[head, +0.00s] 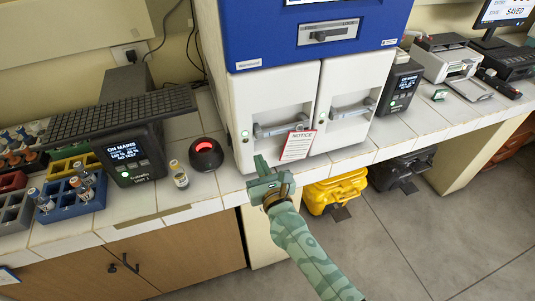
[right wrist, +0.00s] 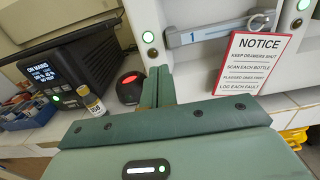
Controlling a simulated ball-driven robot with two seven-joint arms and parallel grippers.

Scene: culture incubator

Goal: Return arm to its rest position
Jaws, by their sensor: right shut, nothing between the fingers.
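My right gripper (head: 265,170) is in front of the white and blue incubator (head: 272,85), near the counter's front edge. Its green arm comes up from the bottom of the head view. The gripper is shut and empty; in the right wrist view its fingers (right wrist: 157,88) stand together above the palm. The incubator's two white doors are shut, each with a grey handle. A red-edged notice (head: 297,146) hangs at the left door's handle, right of the fingers. My left gripper is not in view.
A small bottle (head: 180,175) stands on the counter beside a black scanner (head: 206,154) with a red light. Left are a black display unit (head: 128,155) and racks with bottles, including a blue rack (head: 72,210). Yellow (head: 335,192) and black bins are under the counter. The floor at right is clear.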

